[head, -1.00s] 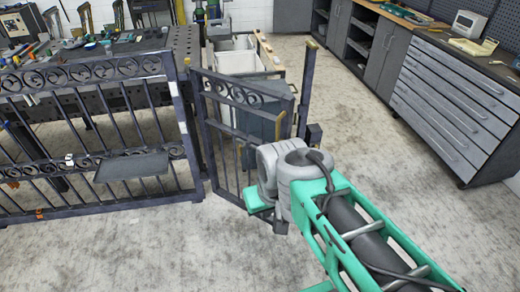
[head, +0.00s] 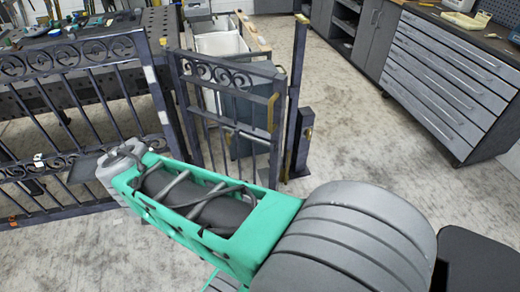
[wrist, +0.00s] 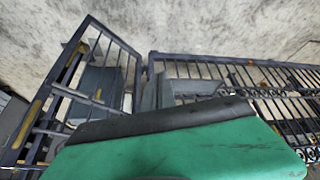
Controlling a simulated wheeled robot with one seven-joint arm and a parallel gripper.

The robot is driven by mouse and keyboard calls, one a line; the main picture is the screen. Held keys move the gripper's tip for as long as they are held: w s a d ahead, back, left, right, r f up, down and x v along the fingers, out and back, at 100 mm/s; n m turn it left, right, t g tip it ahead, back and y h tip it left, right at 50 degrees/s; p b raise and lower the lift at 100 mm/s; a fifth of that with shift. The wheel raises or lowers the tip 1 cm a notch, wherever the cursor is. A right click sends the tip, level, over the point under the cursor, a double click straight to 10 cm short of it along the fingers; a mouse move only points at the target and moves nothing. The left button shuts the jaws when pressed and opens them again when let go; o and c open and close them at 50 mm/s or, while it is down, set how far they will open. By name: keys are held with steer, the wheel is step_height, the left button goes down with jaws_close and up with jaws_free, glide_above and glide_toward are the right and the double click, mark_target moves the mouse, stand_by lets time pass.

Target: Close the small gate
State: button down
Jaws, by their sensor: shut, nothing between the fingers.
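The small gate (head: 228,132) is a dark metal leaf with a scroll band near its top and a yellow handle (head: 273,112) on its free edge. It hangs from the left post (head: 167,95). The gate also shows in the wrist view (wrist: 118,65), on the left. My gripper (wrist: 165,118) shows as a green and black shape, shut and empty. In the head view it is hidden beyond my forearm, on the fence side left of the gate.
The fixed scroll fence (head: 75,85) runs left from the gate, behind my arm. A grey box (head: 305,128) is on the right post. Bins (head: 225,45) stand behind the gate. A drawer cabinet (head: 445,85) is at right. The floor between gate and cabinet is clear.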

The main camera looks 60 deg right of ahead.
steer(key=d+f+m+h+b, duration=0.55)
steer(key=d+f+b, duration=0.35)
steer(key=d+f, duration=0.45)
steer(key=m+g+h+b, duration=0.4)
steer(key=m+h+b, duration=0.45)
steer(key=b, duration=0.65)
glide_toward(278, 136)
steer(key=shift+n+h, duration=0.6)
steer(key=shift+n, duration=0.1)
steer(key=d, duration=0.2)
steer(key=d+b, duration=0.1)
steer(key=d, duration=0.1)
steer(key=d+f+b, duration=0.1)
steer(key=d, duration=0.1)
steer(key=shift+w+d, duration=0.2)
steer(key=shift+d, duration=0.2)
steer(key=shift+r, duration=0.1)
